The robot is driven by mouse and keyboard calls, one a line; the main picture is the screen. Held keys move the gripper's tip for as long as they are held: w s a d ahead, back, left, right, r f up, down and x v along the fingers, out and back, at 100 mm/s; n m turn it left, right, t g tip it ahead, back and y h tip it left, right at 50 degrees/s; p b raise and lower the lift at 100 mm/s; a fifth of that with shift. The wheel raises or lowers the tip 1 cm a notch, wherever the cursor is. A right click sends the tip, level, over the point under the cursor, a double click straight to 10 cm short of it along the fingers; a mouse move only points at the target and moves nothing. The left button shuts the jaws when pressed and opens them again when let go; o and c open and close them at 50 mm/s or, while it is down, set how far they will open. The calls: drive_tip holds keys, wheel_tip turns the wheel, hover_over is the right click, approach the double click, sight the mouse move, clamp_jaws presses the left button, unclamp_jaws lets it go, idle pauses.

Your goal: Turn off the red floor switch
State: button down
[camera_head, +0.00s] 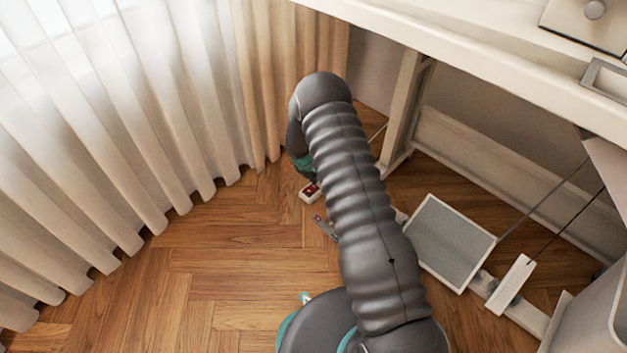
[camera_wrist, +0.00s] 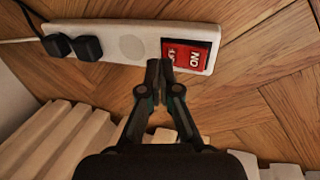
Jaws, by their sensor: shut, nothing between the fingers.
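The red floor switch (camera_wrist: 193,53) is a rectangular rocker with white lettering, set in the right end of a white power strip (camera_wrist: 131,43) on the wooden floor. My gripper (camera_wrist: 159,65) is shut and empty. In the wrist view its fingertips overlap the strip at the left edge of the red switch. I cannot tell whether they touch it. In the head view the white strip end with the red switch (camera_head: 311,190) shows just left of my arm. The rest of the strip and my fingertips are not clearly seen there.
Two black plugs (camera_wrist: 75,47) sit in the strip's left end. Pleated curtains (camera_head: 185,110) hang at the left. A white desk (camera_head: 480,60) stands at the right, with a grey pedal (camera_head: 449,243) on the floor beneath. The floor at lower left (camera_head: 210,290) is clear.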

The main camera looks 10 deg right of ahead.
drive_tip(key=shift+r+p, duration=0.85)
drive_tip(key=shift+r, duration=1.45)
